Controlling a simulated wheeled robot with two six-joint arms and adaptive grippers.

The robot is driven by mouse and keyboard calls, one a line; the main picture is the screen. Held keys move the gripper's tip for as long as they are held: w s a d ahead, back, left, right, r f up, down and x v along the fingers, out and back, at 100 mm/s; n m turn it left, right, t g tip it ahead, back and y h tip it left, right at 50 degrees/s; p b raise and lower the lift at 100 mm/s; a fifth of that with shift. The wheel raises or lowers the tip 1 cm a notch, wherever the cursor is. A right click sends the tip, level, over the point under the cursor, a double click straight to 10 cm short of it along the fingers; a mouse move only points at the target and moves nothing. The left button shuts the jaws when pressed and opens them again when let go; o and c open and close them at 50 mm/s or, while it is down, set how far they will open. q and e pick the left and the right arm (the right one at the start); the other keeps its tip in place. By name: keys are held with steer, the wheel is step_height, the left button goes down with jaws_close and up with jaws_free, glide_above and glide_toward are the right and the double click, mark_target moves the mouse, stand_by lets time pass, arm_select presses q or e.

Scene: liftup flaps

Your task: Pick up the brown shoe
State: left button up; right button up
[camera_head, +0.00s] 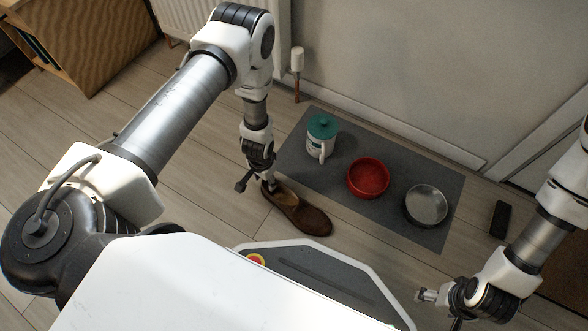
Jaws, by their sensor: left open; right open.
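The brown shoe (305,217) lies on the wooden floor just in front of the grey mat, its toe pointing to the lower right. My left gripper (256,186) hangs over the heel end of the shoe, at its upper left. It is open, with one finger out to the left of the shoe and the other close to the heel opening; I cannot tell whether it touches. My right gripper (437,302) is open and empty at the lower right, far from the shoe.
A grey mat (400,171) holds a white container with a green lid (322,135), a red bowl (368,178) and a metal bowl (426,205). A dark object (501,219) lies right of the mat. A wall and radiator (190,15) stand behind. Floor right of the shoe is clear.

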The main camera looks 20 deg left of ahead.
arm_select(q)
jaws_close()
